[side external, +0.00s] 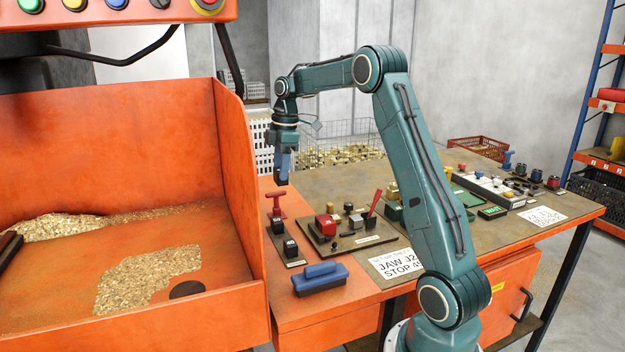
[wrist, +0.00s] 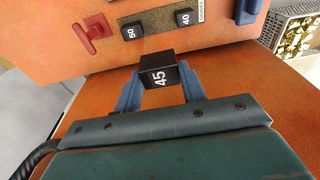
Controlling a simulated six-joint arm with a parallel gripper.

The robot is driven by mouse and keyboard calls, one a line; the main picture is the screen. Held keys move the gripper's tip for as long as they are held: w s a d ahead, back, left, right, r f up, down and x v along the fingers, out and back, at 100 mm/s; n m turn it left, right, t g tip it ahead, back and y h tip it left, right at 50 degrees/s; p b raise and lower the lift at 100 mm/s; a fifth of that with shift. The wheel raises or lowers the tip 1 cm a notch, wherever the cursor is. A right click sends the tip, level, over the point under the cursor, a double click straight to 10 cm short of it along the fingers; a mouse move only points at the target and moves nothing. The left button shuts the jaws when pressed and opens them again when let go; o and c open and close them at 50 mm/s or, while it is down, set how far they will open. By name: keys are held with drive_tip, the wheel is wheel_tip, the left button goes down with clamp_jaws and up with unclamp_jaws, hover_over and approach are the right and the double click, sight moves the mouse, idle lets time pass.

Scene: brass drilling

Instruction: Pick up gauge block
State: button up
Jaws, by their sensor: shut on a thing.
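A black gauge block marked 45 (wrist: 158,74) sits between the two blue fingers of my gripper (wrist: 160,88) in the wrist view. The fingers are shut on its sides. In the side view my gripper (side external: 283,170) points down above the table, held well clear of it. The block is only a small dark shape at the fingertips there. Two other black blocks, marked 50 (wrist: 131,32) and 40 (wrist: 185,18), stand on a strip, with a gap between them. In the side view this pair shows below my gripper, one block (side external: 278,225) behind the other (side external: 290,248).
A red T-handle (side external: 276,203) stands by the strip. A blue brush-like tool (side external: 320,279) lies in front. A board with red and black parts (side external: 346,238) and a paper sheet (side external: 398,265) are to the right. The orange chip bin's wall (side external: 238,175) rises at left.

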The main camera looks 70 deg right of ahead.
drive_tip(key=shift+r, duration=0.7)
drive_tip(key=s+d+f, duration=1.1)
drive_tip(key=s+d, duration=0.1)
drive_tip(key=s, duration=0.2)
drive_tip(key=shift+s+d+f, duration=0.3)
drive_tip(key=shift+d+f, duration=0.1)
drive_tip(key=shift+f, duration=0.1)
drive_tip(key=shift+f, duration=2.1)
drive_tip(key=shift+f, duration=1.4)
idle(1.8)
